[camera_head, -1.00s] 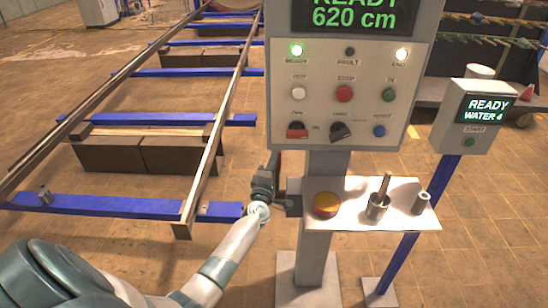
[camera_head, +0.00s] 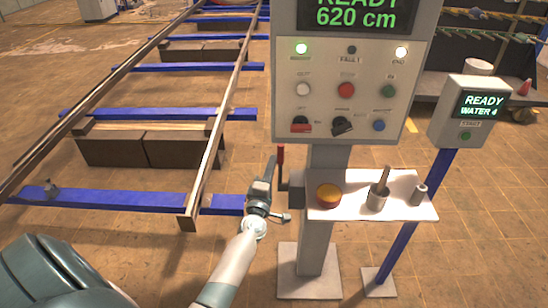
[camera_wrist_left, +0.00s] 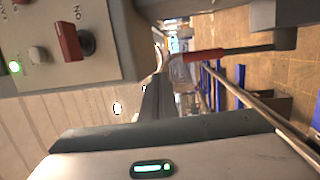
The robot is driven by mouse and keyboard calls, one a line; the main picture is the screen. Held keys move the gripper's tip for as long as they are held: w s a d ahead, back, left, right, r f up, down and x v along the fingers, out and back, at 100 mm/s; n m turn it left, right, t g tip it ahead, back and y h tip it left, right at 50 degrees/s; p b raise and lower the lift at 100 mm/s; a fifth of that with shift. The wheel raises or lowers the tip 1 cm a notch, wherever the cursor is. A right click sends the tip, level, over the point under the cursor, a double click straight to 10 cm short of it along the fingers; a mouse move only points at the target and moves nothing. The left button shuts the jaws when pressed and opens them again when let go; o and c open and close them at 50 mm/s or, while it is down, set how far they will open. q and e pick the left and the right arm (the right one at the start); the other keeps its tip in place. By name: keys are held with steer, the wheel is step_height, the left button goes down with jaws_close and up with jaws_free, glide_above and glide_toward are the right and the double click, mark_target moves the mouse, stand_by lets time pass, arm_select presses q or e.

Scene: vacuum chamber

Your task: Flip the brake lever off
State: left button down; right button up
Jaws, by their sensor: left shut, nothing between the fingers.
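The brake lever (camera_head: 281,155), with a red handle pointing up, is on the left side of the control post, beside the small shelf. In the left wrist view its red handle (camera_wrist_left: 196,54) lies sideways on a grey arm. My left gripper (camera_head: 272,161) is shut and empty, just left of the lever, fingers pointing up. In the left wrist view its dark fingers (camera_wrist_left: 157,92) are together, below and left of the red handle. I cannot tell whether they touch it. My right gripper is out of view.
The control panel (camera_head: 325,90) with buttons and switches stands above the lever. A rail track (camera_head: 205,165) with blue cross-beams runs at left. A water post (camera_head: 470,112) stands at right.

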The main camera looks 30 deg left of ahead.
arm_select(q)
steer(key=shift+s+d+r, duration=0.1)
steer(key=shift+s+d, duration=0.1)
steer(key=shift+s, duration=0.35)
steer(key=shift+s+d+r, duration=0.15)
steer(key=shift+s+d, duration=0.1)
steer(key=shift+s, duration=0.35)
steer(key=shift+s+d+r, duration=0.1)
steer(key=shift+s+d, duration=0.1)
steer(key=shift+s, duration=0.35)
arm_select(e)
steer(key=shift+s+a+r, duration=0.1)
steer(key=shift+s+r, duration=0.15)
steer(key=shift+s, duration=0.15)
